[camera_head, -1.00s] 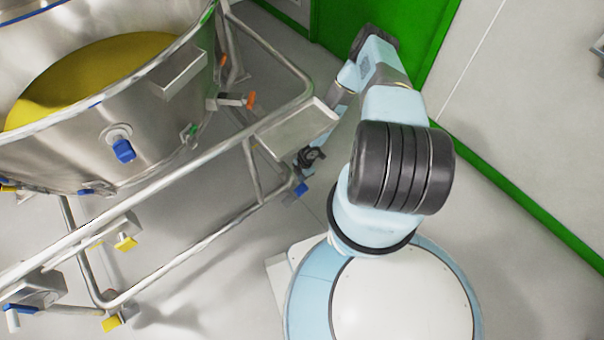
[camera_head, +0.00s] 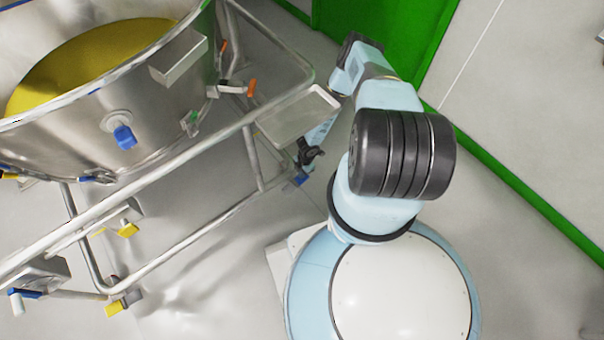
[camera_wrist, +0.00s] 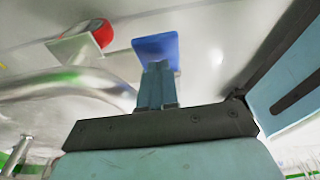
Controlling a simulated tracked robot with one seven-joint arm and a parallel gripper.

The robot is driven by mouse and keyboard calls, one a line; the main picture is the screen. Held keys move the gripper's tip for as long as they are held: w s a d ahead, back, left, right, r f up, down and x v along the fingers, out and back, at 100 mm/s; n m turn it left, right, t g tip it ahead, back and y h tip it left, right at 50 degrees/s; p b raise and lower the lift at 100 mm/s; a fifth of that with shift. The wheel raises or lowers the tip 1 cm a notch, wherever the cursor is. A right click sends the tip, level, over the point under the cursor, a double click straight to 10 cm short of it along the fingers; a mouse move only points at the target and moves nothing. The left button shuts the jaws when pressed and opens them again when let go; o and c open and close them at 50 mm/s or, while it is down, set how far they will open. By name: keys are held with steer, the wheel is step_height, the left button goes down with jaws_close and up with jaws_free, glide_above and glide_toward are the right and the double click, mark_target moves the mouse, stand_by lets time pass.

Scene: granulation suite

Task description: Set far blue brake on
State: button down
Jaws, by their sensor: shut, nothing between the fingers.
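The far blue brake pedal (camera_head: 301,181) is low at the right-hand corner of the steel frame, just below my gripper (camera_head: 309,158). In the wrist view, the flat blue pedal (camera_wrist: 156,48) lies right at the tips of my gripper's shut fingers (camera_wrist: 157,72). The fingers are together, with nothing held between them, and overlap the pedal's lower edge. I cannot tell whether they touch it. The pedal's mount and most of its wheel are hidden.
A steel vessel (camera_head: 150,120) with yellow contents stands in the tubular frame (camera_head: 170,165) at left. Yellow brake pedals (camera_head: 128,230) and another blue pedal (camera_head: 25,294) are on other casters. A red round part (camera_wrist: 101,31) is beside the pedal. Floor at lower right is clear.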

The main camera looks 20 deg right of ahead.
steer(key=shift+w+d+f, duration=0.1)
steer(key=shift+d+f, duration=0.05)
steer(key=shift+d, duration=0.45)
steer(key=shift+w+d+f, duration=0.25)
steer(key=shift+d+f, duration=0.4)
steer(key=shift+f, duration=0.15)
steer(key=shift+w+d+f, duration=0.1)
steer(key=shift+d+f, duration=0.1)
steer(key=shift+f, duration=0.3)
steer(key=shift+d+f, duration=0.15)
steer(key=shift+f, duration=0.45)
steer(key=w+d+r, duration=0.2)
steer(key=d+r, duration=0.5)
steer(key=r, duration=0.4)
steer(key=shift+w+d, duration=0.25)
steer(key=shift+d, duration=0.15)
